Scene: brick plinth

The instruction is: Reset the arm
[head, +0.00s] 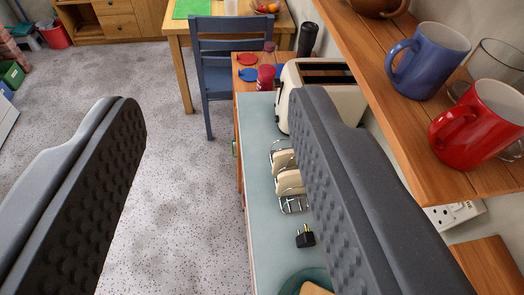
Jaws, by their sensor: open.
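My gripper (215,115) shows large in the head view, its two dark grey padded fingers wide apart. The right finger covers part of the counter. The left finger is over the floor.
A wooden shelf (385,75) at right holds a blue mug (428,60), a red mug (478,122) and a glass (496,62). Below, a counter (256,165) carries a cream toaster (345,103), a toast rack (288,180) and a black plug (305,237). A blue chair (230,47) stands beyond. Open floor lies left.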

